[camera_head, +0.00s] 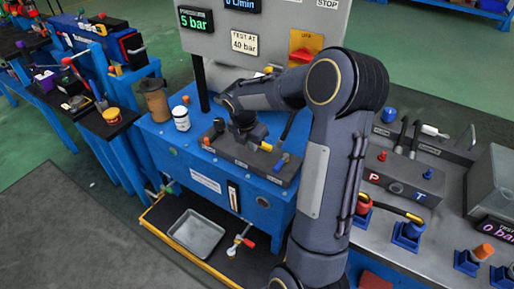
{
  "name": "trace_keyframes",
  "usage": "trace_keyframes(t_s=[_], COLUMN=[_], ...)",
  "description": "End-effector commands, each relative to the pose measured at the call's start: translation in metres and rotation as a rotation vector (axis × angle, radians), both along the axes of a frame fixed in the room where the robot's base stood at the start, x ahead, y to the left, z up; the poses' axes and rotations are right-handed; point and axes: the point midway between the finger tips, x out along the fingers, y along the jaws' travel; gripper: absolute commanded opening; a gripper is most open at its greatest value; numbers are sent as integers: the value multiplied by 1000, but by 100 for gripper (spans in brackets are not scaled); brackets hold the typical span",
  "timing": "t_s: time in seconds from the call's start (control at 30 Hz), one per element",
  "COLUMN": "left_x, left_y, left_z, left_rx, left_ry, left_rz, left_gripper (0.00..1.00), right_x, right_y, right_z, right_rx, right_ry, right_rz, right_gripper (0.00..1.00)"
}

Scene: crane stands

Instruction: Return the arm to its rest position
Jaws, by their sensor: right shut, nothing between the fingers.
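My right arm rises from the bottom of the head view, bends at an elbow in the upper middle, and reaches left over the blue test bench (210,178). My right gripper (253,143) points down, shut and empty, close above the dark valve block (262,163) on the bench top. Its fingertips are small and partly hidden, so I cannot tell whether they touch the block. My left arm and gripper are not in view.
A white jar (181,118) and a brown cup (156,102) stand left of the block. A panel reading 5 bar (196,19) rises behind. A grey tray (193,234) lies on the low shelf. A P/T block (404,178) sits right of my arm. Open floor is at lower left.

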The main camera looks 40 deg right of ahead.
Motion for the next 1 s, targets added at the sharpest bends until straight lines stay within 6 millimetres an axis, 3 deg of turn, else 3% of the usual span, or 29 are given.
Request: trace_keyframes(t_s=[0.1,0.23,0.67,0.83,1.0], left_x=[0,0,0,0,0], left_y=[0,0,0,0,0], left_z=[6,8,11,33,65], left_rx=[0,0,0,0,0], left_ry=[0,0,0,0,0], left_rz=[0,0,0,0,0], left_gripper=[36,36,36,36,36], right_x=[-1,-2,-7,-41,-109], right_y=[6,11,16,48,109], right_z=[26,42,56,105,162], right_rx=[0,1,10,111,367], right_ry=[-3,-1,-10,-138,-293], right_rz=[2,1,-21,-302,-856], right_gripper=[0,0,0,0,0])
